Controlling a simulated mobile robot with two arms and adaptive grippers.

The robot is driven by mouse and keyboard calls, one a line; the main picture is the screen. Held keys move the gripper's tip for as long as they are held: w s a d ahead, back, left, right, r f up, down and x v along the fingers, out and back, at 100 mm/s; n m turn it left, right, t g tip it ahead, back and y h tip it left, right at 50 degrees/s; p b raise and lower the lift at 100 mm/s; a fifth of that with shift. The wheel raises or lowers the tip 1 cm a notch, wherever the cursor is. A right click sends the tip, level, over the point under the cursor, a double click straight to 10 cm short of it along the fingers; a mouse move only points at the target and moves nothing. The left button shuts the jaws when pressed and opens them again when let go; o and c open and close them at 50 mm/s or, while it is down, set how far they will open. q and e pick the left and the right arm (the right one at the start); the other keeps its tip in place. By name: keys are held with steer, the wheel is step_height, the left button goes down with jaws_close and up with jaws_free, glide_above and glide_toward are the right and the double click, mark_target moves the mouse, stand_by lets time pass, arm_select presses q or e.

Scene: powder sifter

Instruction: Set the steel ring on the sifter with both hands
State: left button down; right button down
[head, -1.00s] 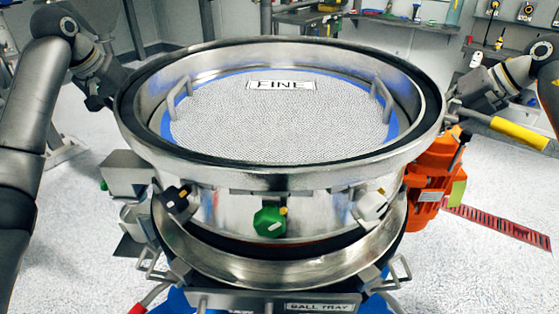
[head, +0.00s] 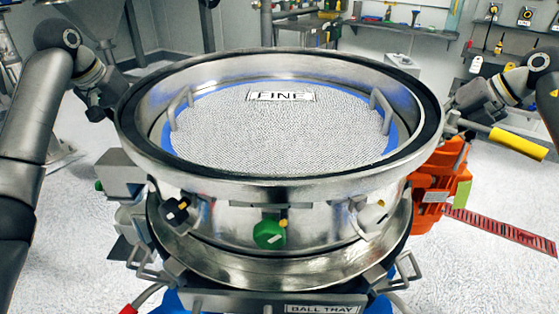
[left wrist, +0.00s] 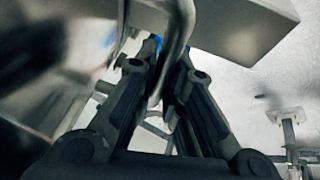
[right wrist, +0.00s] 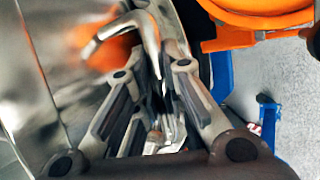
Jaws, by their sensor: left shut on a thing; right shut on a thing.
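The wide steel ring (head: 280,188) with a black rim gasket is level above the sifter's lower bowl (head: 285,270) in the head view. A blue-edged mesh marked FINE (head: 275,130) shows inside the ring. My left gripper (left wrist: 163,78) is shut on a bent steel handle (left wrist: 181,32) at the ring's left side. My right gripper (right wrist: 163,75) is shut on a similar handle (right wrist: 147,30) at its right side. In the head view, my fingertips are mostly hidden by the ring. I cannot tell whether the ring touches the bowl.
Dark, green (head: 269,234) and white knobs line the front. The BALL TRAY label (head: 322,309) is below. An orange motor (head: 438,178) and a yellow handle (head: 518,143) stand at right. A workbench (head: 345,20) is at the back; the pale floor around is mostly clear.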

arm_select(q)
steer(key=c, duration=2)
jaws_free()
steer(key=shift+f, duration=0.4)
arm_select(e)
steer(key=c, duration=2)
jaws_free()
steer(key=shift+f, duration=0.4)
arm_select(q)
steer(key=o, duration=0.5)
steer(key=shift+s+r, duration=0.3)
steer(key=shift+r, duration=0.05)
arm_select(e)
steer(key=o, duration=0.5)
steer(key=shift+s+r, duration=0.3)
steer(key=shift+r, duration=0.05)
arm_select(q)
steer(key=shift+w+f, duration=0.1)
steer(key=shift+w, duration=0.05)
arm_select(e)
steer(key=shift+w+f, duration=0.1)
steer(key=shift+w, duration=0.05)
arm_select(q)
steer(key=v, duration=1.2)
arm_select(e)
steer(key=v, duration=1.2)
